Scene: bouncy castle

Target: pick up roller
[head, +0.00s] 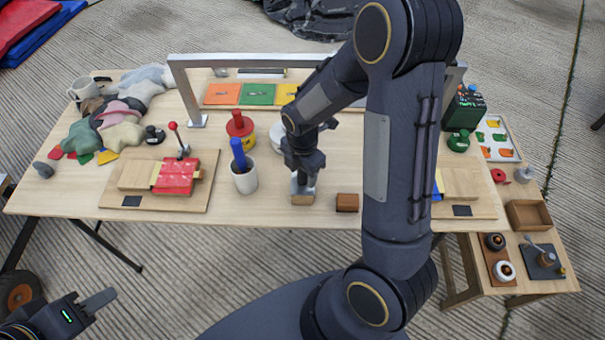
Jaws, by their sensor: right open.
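My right gripper (303,178) points down at the front middle of the table. It is open, and its fingertips are just above or at a small wooden block with a pale top (302,198). I cannot tell whether they touch it. No roller shows clearly; a red-knobbed tool (179,139) stands by the red patch on the left board, and I cannot tell whether it is the roller. My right arm hides part of the table's right side. My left gripper (88,305) is low at the left, away from the table, with its jaw gap unclear.
A white mug with a blue-handled tool (243,178) stands left of my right gripper, and a brown block (347,202) to its right. A red-topped yellow can (240,127) stands behind the mug. A metal frame (187,90) spans the table. Coloured fabric (122,133) is heaped left.

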